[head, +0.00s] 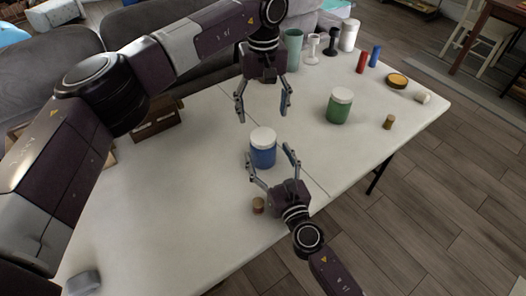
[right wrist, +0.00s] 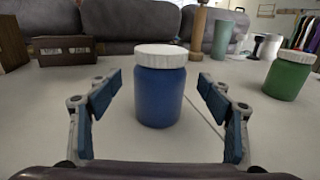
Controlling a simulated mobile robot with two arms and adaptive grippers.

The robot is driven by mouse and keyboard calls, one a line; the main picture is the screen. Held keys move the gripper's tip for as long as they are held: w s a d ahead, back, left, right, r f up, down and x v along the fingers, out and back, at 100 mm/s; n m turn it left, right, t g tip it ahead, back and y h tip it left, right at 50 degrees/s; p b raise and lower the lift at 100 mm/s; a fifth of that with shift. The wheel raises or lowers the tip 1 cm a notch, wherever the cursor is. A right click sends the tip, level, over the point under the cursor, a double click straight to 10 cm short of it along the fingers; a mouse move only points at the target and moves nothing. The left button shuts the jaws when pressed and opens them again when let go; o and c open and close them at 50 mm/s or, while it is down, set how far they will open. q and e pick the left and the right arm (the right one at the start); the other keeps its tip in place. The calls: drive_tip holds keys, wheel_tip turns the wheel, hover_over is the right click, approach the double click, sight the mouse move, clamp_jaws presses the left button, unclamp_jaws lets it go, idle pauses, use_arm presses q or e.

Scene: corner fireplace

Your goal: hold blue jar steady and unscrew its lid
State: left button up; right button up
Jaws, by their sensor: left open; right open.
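The blue jar (head: 263,154) stands upright on the white table, with its white lid (head: 263,136) on top. In the right wrist view the blue jar (right wrist: 159,97) and its white lid (right wrist: 161,56) are centred between my right fingers and a little beyond them. My right gripper (head: 270,163) is open at the near side of the jar, its fingers spread to either side, apart from it. My left gripper (head: 263,112) is open and empty, pointing down above and behind the jar, apart from the lid.
A green jar (head: 339,107) with a white lid stands to the right. A cork-coloured piece (head: 388,122) and another small brown piece (head: 258,205) stand on the table (head: 165,215). A brown box (head: 156,122) is at the left. Cups, cylinders and a yellow-topped round item (head: 397,80) line the far right.

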sight(263, 136)
drive_tip(key=shift+x, duration=1.75)
use_arm(q)
drive_tip(key=shift+d, duration=0.1)
use_arm(e)
clamp_jaws()
use_arm(q)
drive_tip(key=shift+f, duration=0.1)
drive_tip(key=shift+f, duration=3.95)
drive_tip(key=shift+c, duration=0.3)
